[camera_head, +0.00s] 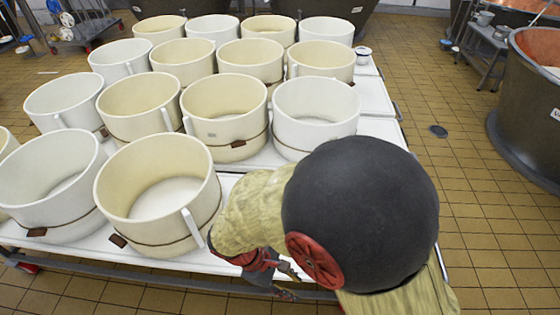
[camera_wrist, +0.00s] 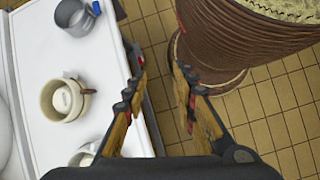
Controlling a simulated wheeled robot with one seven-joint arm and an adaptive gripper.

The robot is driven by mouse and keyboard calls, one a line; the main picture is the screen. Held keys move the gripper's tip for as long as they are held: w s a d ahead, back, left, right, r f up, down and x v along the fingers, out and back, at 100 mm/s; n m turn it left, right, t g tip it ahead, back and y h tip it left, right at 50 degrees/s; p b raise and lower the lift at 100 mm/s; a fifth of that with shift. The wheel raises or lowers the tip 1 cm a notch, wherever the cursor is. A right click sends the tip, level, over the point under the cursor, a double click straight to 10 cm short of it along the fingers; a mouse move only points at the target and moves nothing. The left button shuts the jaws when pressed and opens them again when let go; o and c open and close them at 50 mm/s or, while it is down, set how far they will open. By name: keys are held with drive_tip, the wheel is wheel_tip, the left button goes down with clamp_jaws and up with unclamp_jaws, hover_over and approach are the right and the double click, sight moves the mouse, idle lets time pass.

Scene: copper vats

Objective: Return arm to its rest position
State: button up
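My gripper (camera_head: 284,281) is low in front of the white table's near edge in the head view, partly hidden by my own arm. In the wrist view my gripper (camera_wrist: 159,62) shows its two fingers spread apart with a clear gap. Nothing is between them; tiled floor shows through the gap. My arm, with yellowish covering, a large dark rounded part and a red disc, is bent across the lower right of the head view.
Several cream tubs (camera_head: 160,195) crowd the white table (camera_head: 375,97). A copper vat (camera_head: 535,105) stands at right, with open tiled floor (camera_head: 455,185) between. In the wrist view, a grey jug (camera_wrist: 75,17) and cream cup (camera_wrist: 62,100) stand left; a ribbed brown vessel (camera_wrist: 235,40) stands right.

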drive_tip(key=d+r+m+t+y, duration=0.3)
drive_tip(key=d+r+m, duration=0.4)
drive_tip(key=r, duration=0.6)
drive_tip(key=d+r+m+t+y, duration=0.3)
drive_tip(key=d+r+m, duration=0.3)
drive_tip(key=d+r, duration=0.3)
wheel_tip(320, 180, up, 4)
drive_tip(key=shift+r+m+t, duration=0.25)
drive_tip(key=shift+m+t, duration=0.05)
drive_tip(key=shift+m, duration=0.1)
